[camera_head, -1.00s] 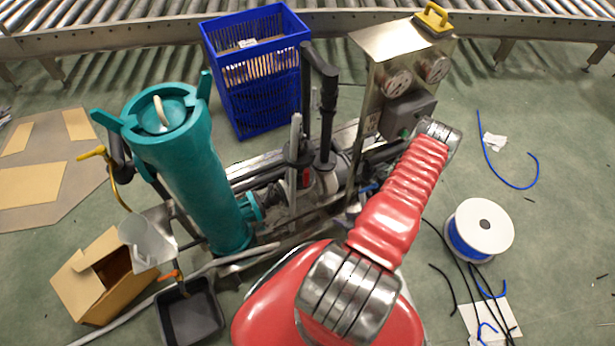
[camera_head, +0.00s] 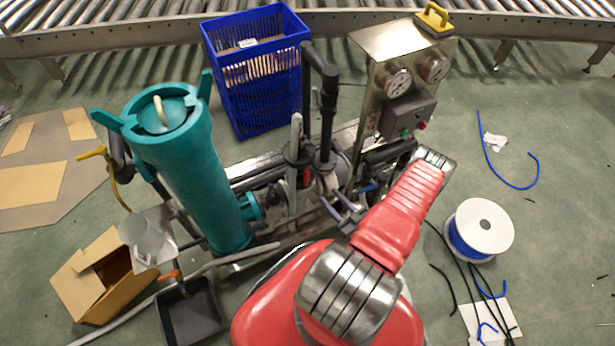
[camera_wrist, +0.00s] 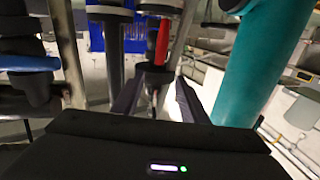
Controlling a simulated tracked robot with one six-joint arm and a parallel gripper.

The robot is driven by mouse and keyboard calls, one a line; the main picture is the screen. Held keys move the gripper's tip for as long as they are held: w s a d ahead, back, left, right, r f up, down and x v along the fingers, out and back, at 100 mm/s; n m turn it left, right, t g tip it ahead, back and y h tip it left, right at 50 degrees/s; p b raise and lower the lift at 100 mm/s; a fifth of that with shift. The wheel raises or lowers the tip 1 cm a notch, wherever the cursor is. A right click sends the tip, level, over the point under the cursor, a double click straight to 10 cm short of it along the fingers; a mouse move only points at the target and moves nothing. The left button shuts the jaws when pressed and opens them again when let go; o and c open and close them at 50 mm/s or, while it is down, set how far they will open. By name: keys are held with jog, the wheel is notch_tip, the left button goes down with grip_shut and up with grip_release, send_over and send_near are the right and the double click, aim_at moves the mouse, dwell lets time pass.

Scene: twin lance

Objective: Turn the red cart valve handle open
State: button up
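The red valve handle (camera_head: 306,178) is a short upright red lever on the cart (camera_head: 270,160), among black and metal pipework. It also shows in the wrist view as a red handle (camera_wrist: 162,42), upright near the top centre. My gripper (camera_head: 330,198) reaches from the right toward the pipework. In the wrist view my gripper (camera_wrist: 160,82) has its two dark fingers apart, with nothing clearly held between them. The handle appears beyond the fingertips, roughly in line with the gap. I cannot tell the exact distance or see the valve body clearly.
The teal cylinder (camera_head: 185,165) stands left of the handle and at right in the wrist view. A tall black post (camera_head: 327,110) rises beside the handle. A gauge panel (camera_head: 375,110) stands behind my arm. A blue crate (camera_head: 255,85) stands behind; a cable spool (camera_head: 478,228) lies right.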

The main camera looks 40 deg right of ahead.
aim_at(308, 175)
jog(key=shift+w, duration=0.15)
jog(key=w+d, duration=0.1)
jog(key=w, duration=1.2)
jog(key=shift+w, duration=0.25)
jog(key=shift+d, duration=0.1)
grip_shut()
dwell(0.4)
jog(key=shift+n, duration=0.3)
grip_release()
